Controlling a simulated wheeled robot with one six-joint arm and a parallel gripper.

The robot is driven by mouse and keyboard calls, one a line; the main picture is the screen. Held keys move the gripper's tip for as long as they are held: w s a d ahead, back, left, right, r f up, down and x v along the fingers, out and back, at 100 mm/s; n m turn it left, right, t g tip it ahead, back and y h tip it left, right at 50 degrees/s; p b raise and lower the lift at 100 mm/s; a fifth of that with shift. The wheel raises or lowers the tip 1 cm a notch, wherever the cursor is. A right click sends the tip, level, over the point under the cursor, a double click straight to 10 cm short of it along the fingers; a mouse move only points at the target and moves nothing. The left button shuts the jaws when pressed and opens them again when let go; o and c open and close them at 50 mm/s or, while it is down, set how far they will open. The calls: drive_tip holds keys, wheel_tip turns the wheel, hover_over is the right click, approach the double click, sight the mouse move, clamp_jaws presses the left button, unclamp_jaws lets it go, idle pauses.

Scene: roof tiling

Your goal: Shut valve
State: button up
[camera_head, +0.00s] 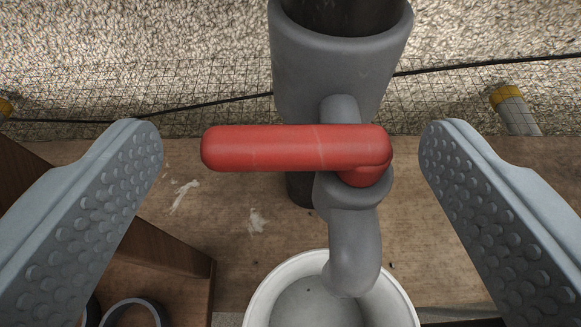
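The valve is a grey tap (354,245) on a thick grey vertical pipe (325,75). Its red handle (290,147) lies crosswise, reaching left from its pivot above the tap's curved spout. My gripper (290,145) is open, with one dimpled finger at the left and one at the right. The handle shows between the fingers, with a gap on each side. The fingers touch nothing that I can see.
A white bucket (258,302) stands under the spout. A brown wooden box (165,248) with a dark ring (134,312) is at lower left. A wooden board (235,195) runs behind. A mesh with a black cable (190,106) crosses farther back.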

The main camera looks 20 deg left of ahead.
drive_tip(key=v, duration=1.7)
drive_tip(key=shift+s, duration=0.25)
drive_tip(key=w+d+r+n+t+h, duration=0.1)
drive_tip(key=w+r, duration=0.4)
drive_tip(key=r, duration=0.6)
drive_tip(key=w+d+r+h, duration=0.1)
drive_tip(key=w+r, duration=0.5)
drive_tip(key=r, duration=0.5)
wheel_tip(320, 180, up, 24)
drive_tip(key=a+m+t+h, duration=0.1)
drive_tip(key=h, duration=0.1)
drive_tip(key=s+a+r+m+t, duration=0.1)
drive_tip(key=s+a+r, duration=0.1)
drive_tip(key=s+r, duration=0.65)
drive_tip(key=s+a+r+m+t, duration=0.1)
drive_tip(key=s+r, duration=0.3)
drive_tip(key=r, duration=1)
drive_tip(key=s+a+r, duration=0.1)
drive_tip(key=s+r, duration=0.5)
drive_tip(key=s, duration=0.4)
drive_tip(key=s+a+r+m, duration=0.1)
drive_tip(key=s+a+r, duration=0.1)
drive_tip(key=s+r, duration=0.4)
drive_tip(key=s, duration=0.4)
drive_tip(key=shift+r+t, duration=0.25)
drive_tip(key=shift+t, duration=0.05)
